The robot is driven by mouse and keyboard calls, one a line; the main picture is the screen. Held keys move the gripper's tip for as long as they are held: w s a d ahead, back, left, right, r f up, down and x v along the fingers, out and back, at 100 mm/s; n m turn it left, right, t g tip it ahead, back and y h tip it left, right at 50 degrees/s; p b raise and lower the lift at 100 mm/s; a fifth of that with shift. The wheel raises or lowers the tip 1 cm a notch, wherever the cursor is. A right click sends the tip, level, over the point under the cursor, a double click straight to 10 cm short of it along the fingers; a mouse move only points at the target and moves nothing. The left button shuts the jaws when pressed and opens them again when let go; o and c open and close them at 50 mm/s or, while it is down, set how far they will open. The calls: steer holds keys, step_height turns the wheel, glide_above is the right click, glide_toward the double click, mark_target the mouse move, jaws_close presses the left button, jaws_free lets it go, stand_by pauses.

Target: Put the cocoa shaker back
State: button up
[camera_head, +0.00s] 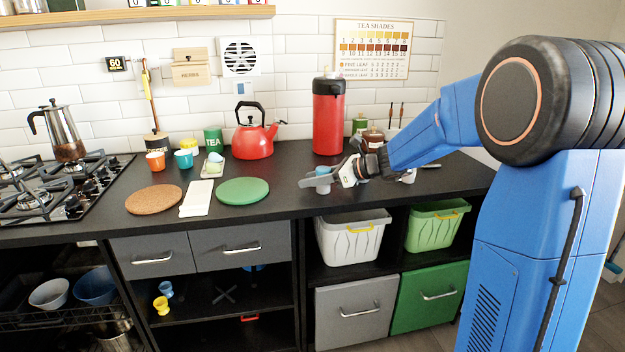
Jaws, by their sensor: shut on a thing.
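My gripper (326,180) is low over the dark counter, in front of the red dispenser, with its fingers pointing left. It is shut on a small blue-grey cylinder (323,184), partly hidden by the fingers. This may be the cocoa shaker, but it is too small to be sure. I cannot tell whether its base touches the counter. A brown jar (373,138) stands behind my gripper, partly hidden by the arm, with a green-topped container (360,125) beyond it.
The red dispenser (328,120) and red kettle (253,139) stand at the back. A green round mat (242,191), a white slab (197,198) and a cork mat (153,199) lie left. Bare counter (285,195) lies between the green mat and my gripper.

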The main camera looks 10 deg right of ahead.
steer(key=o, duration=1.1)
steer(key=shift+d+r, duration=0.1)
steer(key=v, duration=1.1)
steer(key=shift+s+d+r, duration=0.15)
steer(key=shift+s+d, duration=0.1)
steer(key=shift+d, duration=0.05)
steer(key=s+a+f+n+g+h, duration=0.25)
steer(key=s+n, duration=0.35)
steer(key=s, duration=0.4)
steer(key=s+a+f+n+g+h, duration=0.1)
steer(key=s+a+f+n+h, duration=0.15)
steer(key=s+n, duration=0.45)
steer(key=s+d+f+n+h, duration=0.2)
steer(key=s+n, duration=0.2)
steer(key=s, duration=0.2)
steer(key=s+d+f+n+h, duration=0.2)
steer(key=s+n, duration=0.2)
steer(key=s, duration=0.3)
steer(key=s+d+f+n+h, duration=0.2)
steer(key=s+n, duration=0.1)
steer(key=s, duration=0.4)
steer(key=shift+s+d+f+n+t, duration=0.1)
steer(key=shift+s+d+n+t, duration=0.15)
steer(key=shift+d+n+t, duration=0.15)
